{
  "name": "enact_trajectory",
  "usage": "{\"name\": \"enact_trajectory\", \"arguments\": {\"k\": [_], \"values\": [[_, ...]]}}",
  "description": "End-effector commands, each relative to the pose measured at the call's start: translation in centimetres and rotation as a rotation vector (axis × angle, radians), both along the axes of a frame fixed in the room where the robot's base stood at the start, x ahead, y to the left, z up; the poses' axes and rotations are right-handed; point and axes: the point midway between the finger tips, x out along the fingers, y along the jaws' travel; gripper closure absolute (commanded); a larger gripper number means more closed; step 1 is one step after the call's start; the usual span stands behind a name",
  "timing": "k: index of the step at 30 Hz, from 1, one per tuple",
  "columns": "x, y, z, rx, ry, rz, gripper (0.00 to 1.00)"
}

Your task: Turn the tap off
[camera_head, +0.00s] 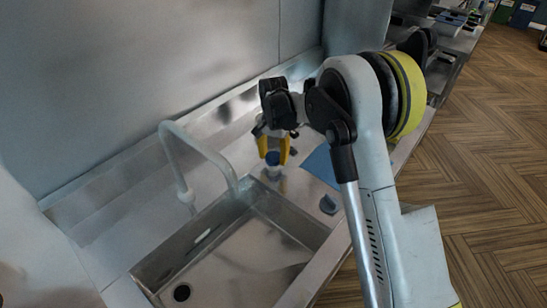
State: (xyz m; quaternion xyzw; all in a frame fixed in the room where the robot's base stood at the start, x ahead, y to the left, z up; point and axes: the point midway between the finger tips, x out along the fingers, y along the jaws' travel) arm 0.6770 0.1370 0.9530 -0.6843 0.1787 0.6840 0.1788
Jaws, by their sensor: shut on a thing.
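The tap has a pale grey bent spout (205,153) that rises at the sink's back right corner, runs left and turns down over the left side of the sink. No water stream can be made out below its end. A small blue-capped knob (272,158) stands on the counter just right of the spout's base. My gripper (273,150) comes down from above with its yellow fingers shut around the knob's blue top. The exact contact is small and partly hidden by the fingers. Which way the knob is turned cannot be told.
The steel sink basin (322,232) lies in front, with a dark drain (181,292) and a small white object (202,236) at its wall. A blue flat item (322,165) and a small grey-blue object (328,204) sit on the counter near my arm. A steel wall stands behind.

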Motion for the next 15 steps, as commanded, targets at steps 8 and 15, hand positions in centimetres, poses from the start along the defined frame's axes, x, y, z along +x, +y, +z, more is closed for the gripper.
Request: {"name": "enact_trajectory", "arguments": {"k": [8,15], "values": [[-0.04,-0.01,-0.09,0.0,0.001,-0.178,0.82],[-0.05,-0.01,-0.07,0.0,0.001,-0.262,0.82]]}}
